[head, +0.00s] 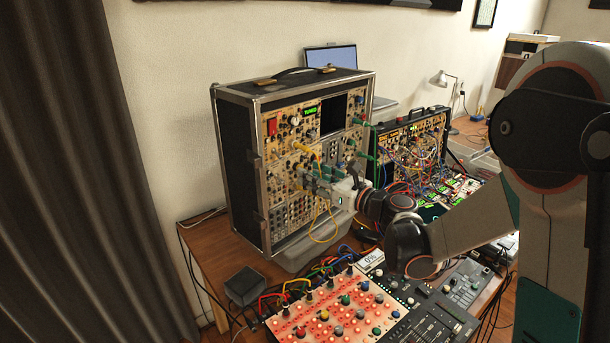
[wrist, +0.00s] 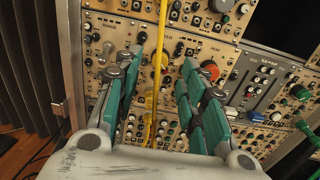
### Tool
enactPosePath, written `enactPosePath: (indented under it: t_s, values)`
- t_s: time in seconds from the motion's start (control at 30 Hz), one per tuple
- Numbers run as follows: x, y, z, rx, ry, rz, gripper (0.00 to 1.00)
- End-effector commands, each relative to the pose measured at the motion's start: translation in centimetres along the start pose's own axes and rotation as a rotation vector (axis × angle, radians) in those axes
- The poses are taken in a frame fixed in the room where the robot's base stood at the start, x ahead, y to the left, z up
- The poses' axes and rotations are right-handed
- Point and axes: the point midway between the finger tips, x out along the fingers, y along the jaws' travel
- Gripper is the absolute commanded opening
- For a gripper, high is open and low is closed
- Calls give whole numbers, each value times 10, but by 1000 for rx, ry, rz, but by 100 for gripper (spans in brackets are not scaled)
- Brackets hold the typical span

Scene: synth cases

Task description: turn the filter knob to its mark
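My gripper (wrist: 161,62) has teal finger pads spread apart in the wrist view, with the fingertips close to the panel of the tall synth case (wrist: 106,22). A yellow cable (wrist: 158,60) hangs between the fingers. An orange-red knob (wrist: 211,68) sits by the right fingertip, partly covered by it. I cannot read which knob is the filter knob, nor see its mark. In the head view my gripper (head: 325,180) is in front of the lower middle of the tall case (head: 241,165), and the panel behind it is hidden.
A smaller patched synth case (head: 440,125) stands to the right. A red-lit panel with knobs (head: 318,325) and a mixer (head: 440,318) lie at the table front. A black box (head: 246,286) stands at the front left. Yellow cables (head: 314,232) loop below my gripper.

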Motion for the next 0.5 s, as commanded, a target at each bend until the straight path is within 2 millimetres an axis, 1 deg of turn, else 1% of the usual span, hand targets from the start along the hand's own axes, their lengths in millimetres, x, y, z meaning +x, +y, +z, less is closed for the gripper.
enactPosePath:
  t_s: [0.03, 0.2, 0.33, 0.5]
  values:
    - [9, 1, -1, 0, 0, 3, 38]
    - [27, 0, 0, 0, 0, 1, 38]
    - [33, 0, 0, -1, 0, 0, 38]
    - [34, 0, 0, -1, 0, -1, 38]
